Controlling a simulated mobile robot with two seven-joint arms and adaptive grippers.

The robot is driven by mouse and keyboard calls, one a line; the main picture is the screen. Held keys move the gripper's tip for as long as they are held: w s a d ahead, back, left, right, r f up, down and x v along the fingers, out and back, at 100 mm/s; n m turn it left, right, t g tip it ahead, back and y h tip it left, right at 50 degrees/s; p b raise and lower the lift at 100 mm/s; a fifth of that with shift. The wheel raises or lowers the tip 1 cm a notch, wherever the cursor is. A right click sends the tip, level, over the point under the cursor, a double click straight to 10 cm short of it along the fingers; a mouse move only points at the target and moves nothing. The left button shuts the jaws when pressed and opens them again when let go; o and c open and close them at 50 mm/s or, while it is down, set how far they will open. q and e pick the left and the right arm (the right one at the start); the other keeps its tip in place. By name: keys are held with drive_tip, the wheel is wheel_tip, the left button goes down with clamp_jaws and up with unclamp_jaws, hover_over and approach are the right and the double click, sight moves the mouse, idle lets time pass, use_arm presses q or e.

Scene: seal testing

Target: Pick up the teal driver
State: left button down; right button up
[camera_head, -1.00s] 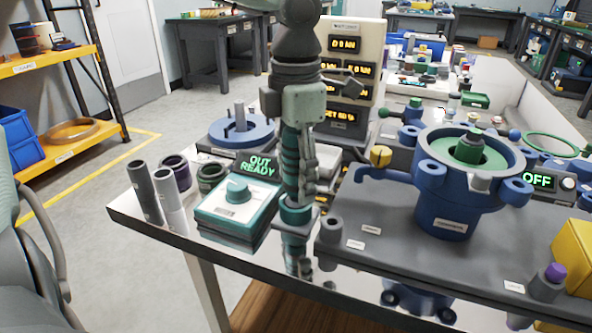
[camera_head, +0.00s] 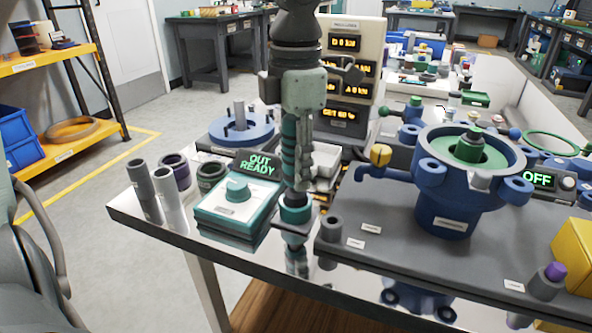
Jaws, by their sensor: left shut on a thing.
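The teal driver (camera_head: 289,160) stands upright near the front edge of the bench, with a ribbed teal body and a teal band low down. Its lower end meets a small dark square holder (camera_head: 289,229); whether it has come clear of the holder I cannot tell. My left gripper (camera_head: 303,150) comes down from above and is shut on the driver, with a finger against its right side. The gripper's body hides the driver's top. My right gripper is not in view.
A teal control box (camera_head: 226,211) and upright grey tubes (camera_head: 170,198) stand to the left. A blue flanged housing (camera_head: 445,200) on a grey plate (camera_head: 385,238) is close on the right. A display panel (camera_head: 352,60) stands behind the gripper.

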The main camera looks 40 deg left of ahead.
sight(294, 147)
use_arm(q)
wheel_tip(294, 147, up, 3)
drive_tip(key=shift+s+r, duration=0.1)
drive_tip(key=shift+s, duration=0.05)
drive_tip(key=s+a+r, duration=0.1)
drive_tip(key=s+r, duration=0.5)
drive_tip(key=s, duration=0.5)
drive_tip(key=shift+a+r, duration=0.15)
drive_tip(key=shift+a, duration=0.2)
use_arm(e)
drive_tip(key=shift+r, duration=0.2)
use_arm(q)
drive_tip(key=shift+s, duration=0.1)
